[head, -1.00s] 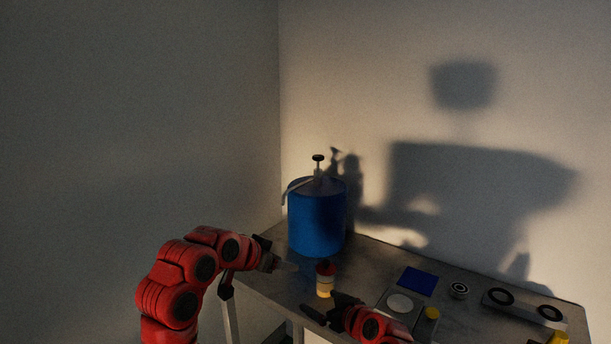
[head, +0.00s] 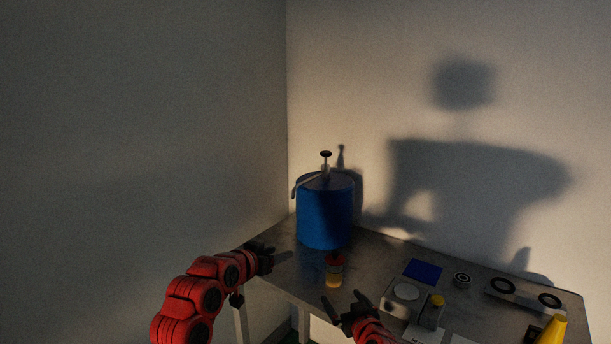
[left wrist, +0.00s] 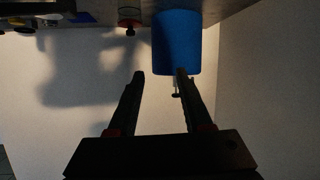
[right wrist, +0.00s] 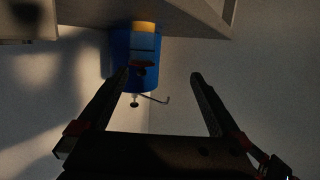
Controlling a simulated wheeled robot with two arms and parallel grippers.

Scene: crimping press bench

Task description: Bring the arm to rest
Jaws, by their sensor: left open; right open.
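My left gripper (head: 282,251) is open and empty over the left edge of the table, left of and in front of the blue drum. In the left wrist view its two fingers (left wrist: 160,74) stand apart with nothing between them. My right gripper (head: 342,301) is open and empty near the table's front edge, in front of the small red-and-yellow jar (head: 334,270). In the right wrist view its fingers (right wrist: 165,74) are wide apart. The blue drum (head: 325,215) with a pump on top stands upright at the back left of the table.
The dark table (head: 380,262) also holds a grey press-like unit (head: 393,304) with a yellow knob, a blue square (head: 423,271), a round ringed part (head: 462,279), a bar with two rings (head: 520,297) and a yellow cone (head: 552,330). Walls stand behind and left.

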